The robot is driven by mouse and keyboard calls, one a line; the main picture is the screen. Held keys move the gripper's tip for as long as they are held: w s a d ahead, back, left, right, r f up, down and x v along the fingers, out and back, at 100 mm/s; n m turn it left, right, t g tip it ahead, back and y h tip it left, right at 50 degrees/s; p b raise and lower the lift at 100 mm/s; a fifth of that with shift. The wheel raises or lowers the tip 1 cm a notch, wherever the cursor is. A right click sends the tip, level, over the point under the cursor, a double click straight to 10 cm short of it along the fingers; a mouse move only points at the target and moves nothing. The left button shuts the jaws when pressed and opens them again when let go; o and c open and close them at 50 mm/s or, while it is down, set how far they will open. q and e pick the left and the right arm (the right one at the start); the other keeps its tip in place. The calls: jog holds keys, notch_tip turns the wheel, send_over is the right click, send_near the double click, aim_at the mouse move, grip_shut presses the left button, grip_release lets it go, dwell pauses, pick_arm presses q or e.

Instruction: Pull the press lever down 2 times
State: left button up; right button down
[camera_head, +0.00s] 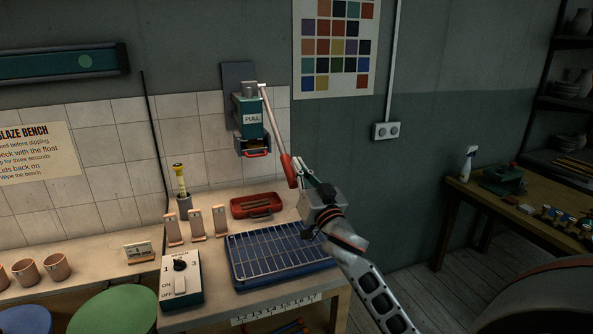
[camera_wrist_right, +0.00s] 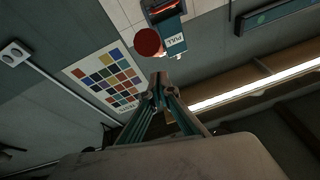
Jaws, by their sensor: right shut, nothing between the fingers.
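The press (camera_head: 249,105), a teal box marked PULL, is fixed to the tiled wall. Its lever is a pale rod (camera_head: 269,122) with a red handle (camera_head: 289,172), slanting down and to the right from the pivot at the top of the press. My right gripper (camera_head: 302,168) is shut and empty, just right of the handle; whether it touches cannot be told. In the right wrist view the fingertips (camera_wrist_right: 158,88) are together, and the round red handle end (camera_wrist_right: 149,42) shows beyond them, beside the press (camera_wrist_right: 173,37). My left gripper is out of view.
Below, the bench holds a wire rack on a blue tray (camera_head: 234,284), an open red case (camera_head: 239,212), a switch box (camera_head: 190,285) and several small upright tiles (camera_head: 196,224). A colour chart (camera_head: 368,45) hangs on the wall.

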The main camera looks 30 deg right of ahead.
aim_at(293, 180)
jog(key=shift+w+a+f, duration=0.1)
jog(key=shift+w+f, duration=0.4)
jog(key=shift+f, duration=0.15)
jog(key=f+b, duration=0.1)
jog(key=w+f+b, duration=0.1)
jog(key=f, duration=0.1)
jog(key=w+f+b, duration=0.1)
jog(key=shift+w+d+f, duration=0.2)
jog(key=shift+d+f, duration=0.1)
jog(key=shift+f, duration=0.1)
jog(key=shift+r, duration=0.2)
